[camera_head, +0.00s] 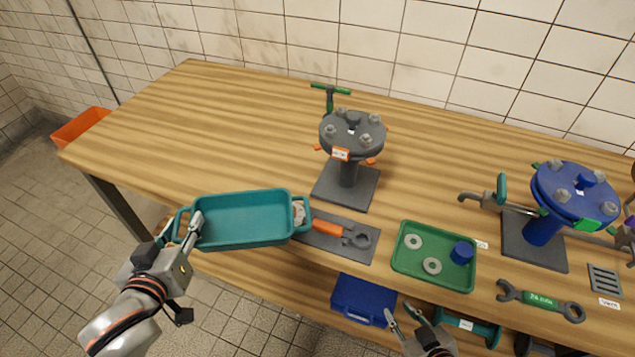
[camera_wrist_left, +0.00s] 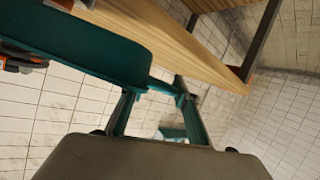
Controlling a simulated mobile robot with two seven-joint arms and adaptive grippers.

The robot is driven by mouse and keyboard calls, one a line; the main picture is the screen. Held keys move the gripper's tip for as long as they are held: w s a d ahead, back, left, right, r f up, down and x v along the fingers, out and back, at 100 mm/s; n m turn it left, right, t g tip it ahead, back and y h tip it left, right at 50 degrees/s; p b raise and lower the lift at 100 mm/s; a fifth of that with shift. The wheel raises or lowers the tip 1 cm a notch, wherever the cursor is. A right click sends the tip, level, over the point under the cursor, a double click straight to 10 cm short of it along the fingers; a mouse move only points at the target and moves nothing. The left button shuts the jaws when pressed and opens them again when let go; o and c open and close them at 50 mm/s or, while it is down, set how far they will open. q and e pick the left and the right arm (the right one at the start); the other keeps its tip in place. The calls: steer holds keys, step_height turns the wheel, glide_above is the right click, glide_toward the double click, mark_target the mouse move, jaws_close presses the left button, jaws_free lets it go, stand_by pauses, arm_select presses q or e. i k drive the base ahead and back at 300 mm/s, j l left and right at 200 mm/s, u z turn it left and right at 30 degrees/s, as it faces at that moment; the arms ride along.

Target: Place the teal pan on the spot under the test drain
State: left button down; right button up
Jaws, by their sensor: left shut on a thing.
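The teal pan (camera_head: 243,222) is a shallow rectangular tray with a loop handle at each end. My left gripper (camera_head: 187,228) is shut on its left handle, and the pan hangs over the table's front edge, roughly level. In the left wrist view the pan (camera_wrist_left: 95,45) fills the upper left, with its handle between the fingers (camera_wrist_left: 155,100). A grey spout with a teal lever (camera_head: 490,198), seemingly the test drain, juts left from the blue flanged valve (camera_head: 570,195). I cannot make out a marked spot under it. My right gripper (camera_head: 405,318) is open and empty at the front edge.
A green tray (camera_head: 400,262) with washers and a blue cap lies front of the drain. A grey flanged stand (camera_head: 348,185), an orange-handled wrench (camera_head: 328,228) and a green-labelled wrench (camera_head: 540,299) are on the table. A blue case (camera_head: 362,299) sits below. The table's left is clear.

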mark_target(426, 217)
steer(key=k+l, duration=0.2)
steer(key=k+l+z, duration=0.1)
steer(key=k+l, duration=0.15)
steer(key=l, duration=0.2)
steer(key=k+l+z, duration=0.1)
steer(key=l, duration=0.5)
steer(key=k+l+z, duration=0.1)
steer(key=l, duration=0.55)
steer(key=k+l+z, duration=0.1)
steer(key=k+l, duration=0.15)
steer(key=l, duration=0.4)
steer(key=k+l+z, duration=0.1)
steer(key=l, duration=0.55)
steer(key=k+l+z, duration=0.1)
steer(key=l, duration=0.55)
